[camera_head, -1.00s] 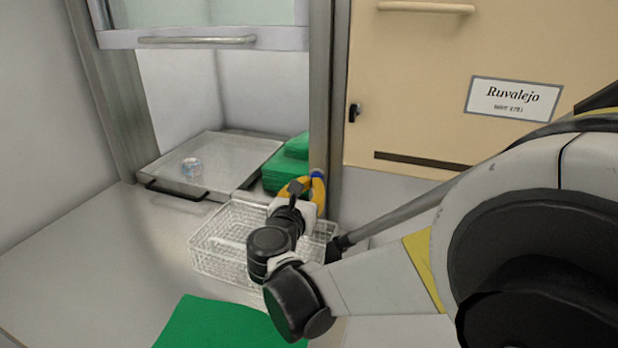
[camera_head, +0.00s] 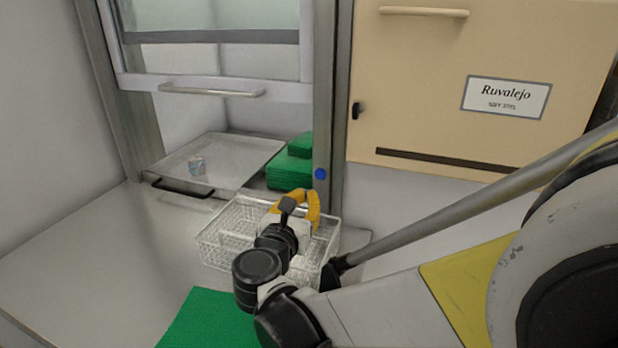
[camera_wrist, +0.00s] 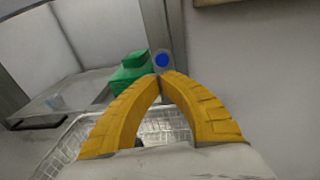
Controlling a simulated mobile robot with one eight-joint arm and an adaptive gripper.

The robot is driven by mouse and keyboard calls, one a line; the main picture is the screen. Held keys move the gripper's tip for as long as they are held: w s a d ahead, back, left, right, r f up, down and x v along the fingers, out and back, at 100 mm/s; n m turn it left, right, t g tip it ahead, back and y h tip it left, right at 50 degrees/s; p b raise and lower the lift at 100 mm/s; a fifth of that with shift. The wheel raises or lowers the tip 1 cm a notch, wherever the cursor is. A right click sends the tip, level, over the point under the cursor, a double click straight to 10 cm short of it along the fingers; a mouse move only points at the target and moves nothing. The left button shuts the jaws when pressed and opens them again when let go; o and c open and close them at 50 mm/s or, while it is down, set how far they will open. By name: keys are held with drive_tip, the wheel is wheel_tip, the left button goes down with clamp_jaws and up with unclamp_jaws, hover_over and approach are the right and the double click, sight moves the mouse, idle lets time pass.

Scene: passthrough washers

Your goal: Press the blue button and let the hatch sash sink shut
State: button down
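The blue button (camera_head: 320,174) is a small round disc on the grey post at the right of the hatch. It also shows in the wrist view (camera_wrist: 161,60), just beyond my fingertips. My gripper (camera_head: 304,196) has yellow fingers whose tips meet in the wrist view (camera_wrist: 162,74); it is shut with nothing between them. In the head view it is below the button and apart from it. The hatch sash (camera_head: 215,90), a framed glass pane with a bar handle (camera_head: 211,91), hangs partway down above an open gap.
A wire basket (camera_head: 215,240) stands on the counter under my gripper. A metal tray (camera_head: 232,155) with a black handle holds a small clear item (camera_head: 197,165). Green blocks (camera_head: 290,168) are beside it. A green mat (camera_head: 210,318) lies in front. A beige cabinet (camera_head: 420,90) is at right.

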drive_tip(key=v, duration=0.4)
drive_tip(key=shift+s, duration=0.25)
idle(0.4)
drive_tip(key=s+d+f+m+g+b, duration=0.3)
drive_tip(key=d+f+m, duration=0.2)
drive_tip(key=d+m, duration=0.25)
drive_tip(key=s+d+f+m+g+b, duration=0.25)
drive_tip(key=d+f+m, duration=0.25)
drive_tip(key=d+m, duration=0.3)
drive_tip(key=s+d+f+m+g+y+b, duration=0.2)
drive_tip(key=s+f+m, duration=0.2)
drive_tip(key=s+m, duration=0.3)
drive_tip(key=s+d+f+m+g+y+b, duration=0.1)
drive_tip(key=s+f+m, duration=0.4)
drive_tip(key=m, duration=0.5)
drive_tip(key=shift+s+d+g+y+b, duration=0.35)
drive_tip(key=shift+s+d+y+b, duration=0.4)
drive_tip(key=shift+s+y+b, duration=0.3)
drive_tip(key=shift+f, duration=0.15)
